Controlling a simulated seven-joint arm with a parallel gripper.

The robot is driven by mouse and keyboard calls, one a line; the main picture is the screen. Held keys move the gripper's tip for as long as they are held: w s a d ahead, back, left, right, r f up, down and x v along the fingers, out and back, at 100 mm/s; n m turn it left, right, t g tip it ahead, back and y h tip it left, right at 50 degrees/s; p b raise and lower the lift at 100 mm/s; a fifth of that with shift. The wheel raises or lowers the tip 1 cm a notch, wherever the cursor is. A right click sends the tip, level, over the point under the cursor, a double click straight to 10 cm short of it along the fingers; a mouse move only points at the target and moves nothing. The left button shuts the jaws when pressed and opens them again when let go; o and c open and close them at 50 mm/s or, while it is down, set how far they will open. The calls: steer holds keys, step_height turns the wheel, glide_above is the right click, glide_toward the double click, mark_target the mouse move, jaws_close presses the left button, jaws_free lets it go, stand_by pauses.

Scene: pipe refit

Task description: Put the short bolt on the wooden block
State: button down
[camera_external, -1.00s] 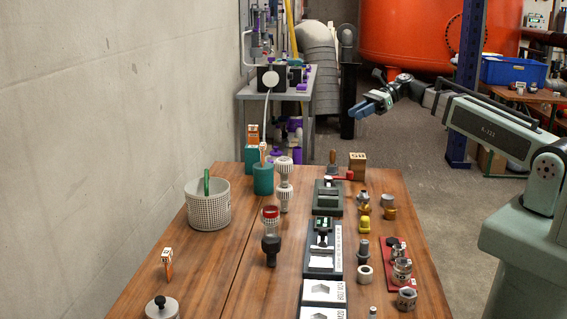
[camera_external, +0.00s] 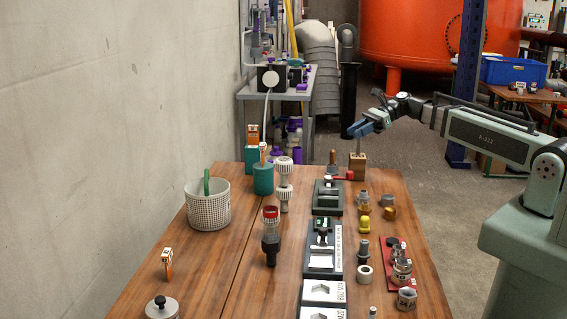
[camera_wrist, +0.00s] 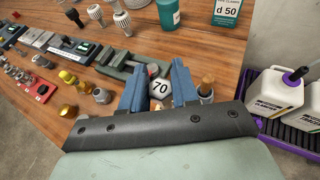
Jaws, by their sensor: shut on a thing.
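My gripper (camera_external: 360,130) is low over the far end of the table. Its blue jaws, also in the wrist view (camera_wrist: 158,92), are shut on a bolt (camera_wrist: 159,89) whose pale hex head is marked 70. In the external view its grey shank (camera_external: 359,144) hangs upright below the jaws, over the wooden block (camera_external: 358,169). The shank's lower end is at or just above the block's top; I cannot tell whether it touches.
A brown-topped plug (camera_external: 333,160) and a red piece (camera_external: 349,175) are close left of the block. A green holder (camera_external: 328,197), metal fittings (camera_external: 363,200) and a yellow cap (camera_external: 363,224) stand nearer. The table's far edge is just behind the block.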

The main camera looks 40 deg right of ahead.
steer(key=shift+f, duration=0.15)
steer(key=c, duration=0.8)
jaws_free()
steer(key=shift+c, duration=0.2)
steer(key=shift+d+r, duration=0.2)
steer(key=shift+r, duration=0.1)
steer(key=v, duration=1.1)
steer(key=shift+d+r, duration=0.2)
steer(key=shift+d, duration=0.05)
steer(key=shift+s, duration=0.1)
